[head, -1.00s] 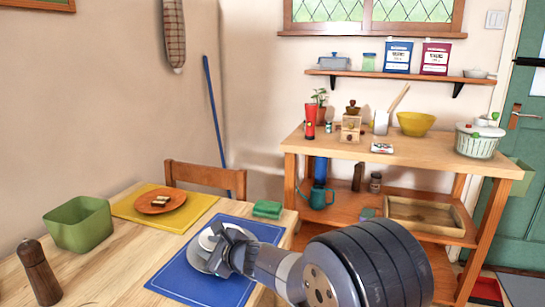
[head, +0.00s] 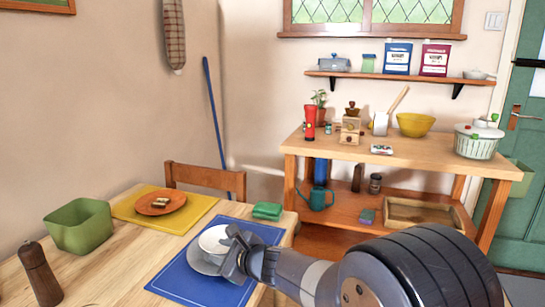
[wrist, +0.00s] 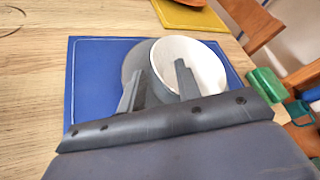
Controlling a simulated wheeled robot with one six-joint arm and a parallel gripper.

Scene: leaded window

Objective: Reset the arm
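A white round bowl (head: 212,239) sits on a grey plate (head: 204,262) on the blue placemat (head: 186,280). In the wrist view the bowl (wrist: 203,68) overlaps the right part of the plate (wrist: 134,66). My gripper (head: 236,243) is at the bowl's right side in the head view, above the placemat. One finger overlaps the bowl in the picture and the other overlaps the plate. I cannot tell whether they touch.
A chair (head: 205,177) stands behind the table. A wooden workbench (head: 440,149) stands at right.

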